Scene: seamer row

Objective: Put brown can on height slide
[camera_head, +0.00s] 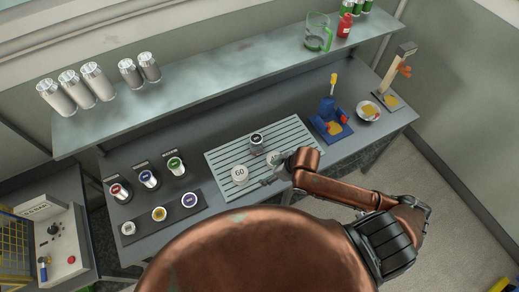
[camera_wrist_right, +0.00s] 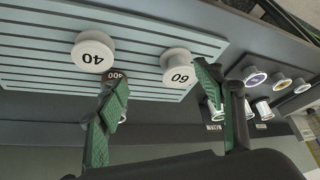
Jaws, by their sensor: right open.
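My right gripper (camera_head: 280,166) reaches over the grey slatted board (camera_head: 222,157); it is open and empty, and its green-padded fingers (camera_wrist_right: 160,105) are spread apart in the wrist view. Two cans with dark red (camera_head: 118,190) and gold-yellow (camera_head: 158,214) tops stand at the left; I cannot tell whether either is the brown can. A beige post with an orange-brown slider (camera_head: 402,70) stands at the right end of the bench and looks like the height slide. My left gripper is not in view.
A blue device (camera_head: 327,112) and a white dish (camera_head: 368,111) stand to the right. A shelf (camera_head: 205,80) overhangs the back.

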